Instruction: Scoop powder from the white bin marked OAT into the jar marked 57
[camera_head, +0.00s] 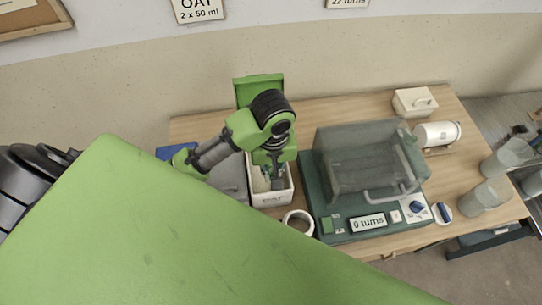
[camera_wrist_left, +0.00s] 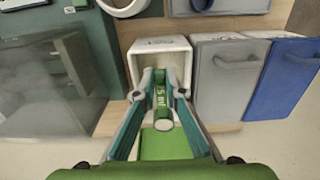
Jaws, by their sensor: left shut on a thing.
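The white bin marked OAT (camera_head: 270,199) stands on the table; it also shows in the left wrist view (camera_wrist_left: 172,44). My left gripper (camera_head: 274,181) reaches down into its opening. In the left wrist view the gripper (camera_wrist_left: 162,82) is shut on a green handle with white lettering (camera_wrist_left: 161,108), seemingly a scoop. The scoop's bowl and the powder are hidden or unclear. I cannot read a 57 on any jar. A white round open vessel (camera_head: 291,215) stands just right of the bin. My right gripper is not in view.
A green machine with a grey clear hood (camera_head: 365,160) and a "0 turns" display (camera_head: 368,223) stands right of the bin. Grey buckets (camera_head: 478,199) stand at the far right. A wall sign reads "OAT 2 x 50 ml" (camera_head: 198,10).

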